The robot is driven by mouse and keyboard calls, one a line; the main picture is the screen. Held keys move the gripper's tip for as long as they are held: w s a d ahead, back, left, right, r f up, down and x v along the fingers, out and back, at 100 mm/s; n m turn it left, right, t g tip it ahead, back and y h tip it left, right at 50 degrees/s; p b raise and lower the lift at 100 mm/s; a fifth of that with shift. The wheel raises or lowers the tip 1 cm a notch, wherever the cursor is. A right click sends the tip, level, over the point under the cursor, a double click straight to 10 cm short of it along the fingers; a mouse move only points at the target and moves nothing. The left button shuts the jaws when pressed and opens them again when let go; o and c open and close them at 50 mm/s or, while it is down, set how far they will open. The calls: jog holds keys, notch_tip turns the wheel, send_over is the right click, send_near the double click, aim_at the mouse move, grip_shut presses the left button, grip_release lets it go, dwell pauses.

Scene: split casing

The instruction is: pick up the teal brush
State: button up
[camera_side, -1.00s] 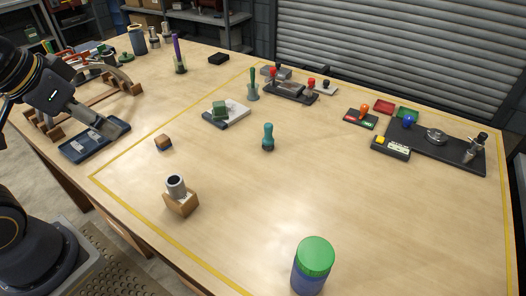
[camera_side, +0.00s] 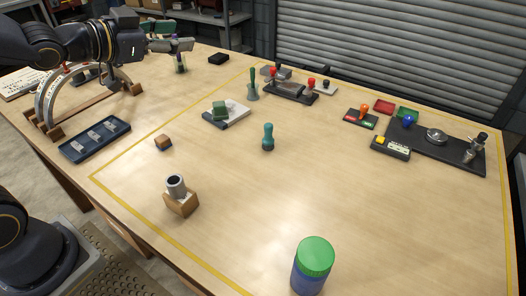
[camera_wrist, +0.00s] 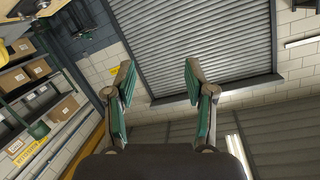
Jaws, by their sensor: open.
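The teal brush (camera_side: 268,137) stands upright near the middle of the table in the side view, with a rounded teal handle and a darker lower end. My gripper (camera_side: 187,45) is raised over the far left part of the table, well apart from the brush. In the wrist view, my gripper (camera_wrist: 158,75) has its two green-padded fingers spread with nothing between them. The wrist view faces the shutter and wall, and the brush is not in it.
A green-handled tool (camera_side: 253,84) stands behind the brush. A notebook with a green block (camera_side: 220,110) lies to its left. A wooden holder with a metal cup (camera_side: 180,195) and a green-lidded jar (camera_side: 312,266) stand nearer the front. Bare table surrounds the brush.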

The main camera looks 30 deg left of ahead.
notch_tip(320, 180, down, 3)
jog(key=w+d+m+h, duration=0.2)
jog(key=w, duration=0.1)
jog(key=g+h, duration=0.3)
jog(key=h, duration=0.2)
send_near(265, 125)
jog(key=x, duration=0.5)
jog(key=shift+s+d+f, duration=0.1)
jog(key=shift+s+d, duration=0.05)
jog(key=shift+x, duration=3.05)
grip_shut()
